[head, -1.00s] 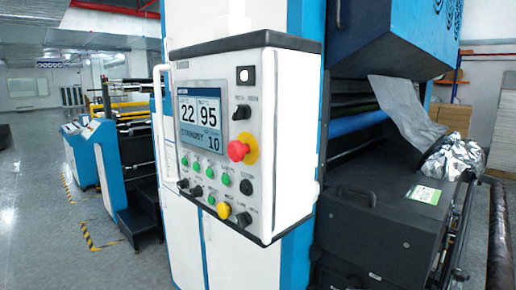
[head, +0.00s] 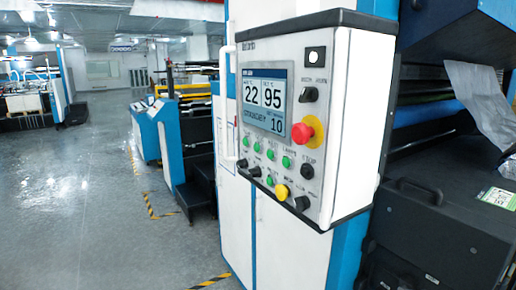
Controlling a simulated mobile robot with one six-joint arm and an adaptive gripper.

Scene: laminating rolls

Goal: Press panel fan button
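The control panel (head: 346,120) is a white box with a dark top edge on a white and blue machine column. Its screen (head: 265,102) reads 22 and 95, with 10 below. Under the screen are green buttons (head: 286,161) in an upper row, with a black button (head: 306,170) at its right end. A lower row has black knobs, a green button (head: 269,181) and a yellow button (head: 281,191). A red mushroom button (head: 303,133) on a yellow base sits right of the screen. The small labels are too blurred to tell which button is the fan. My gripper is not in view.
A vertical handle (head: 224,110) runs along the panel's left side. A black machine housing (head: 430,225) stands at the right. Open grey floor (head: 80,190) lies at the left, with yellow-black tape. Black steps (head: 197,195) stand beside the column.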

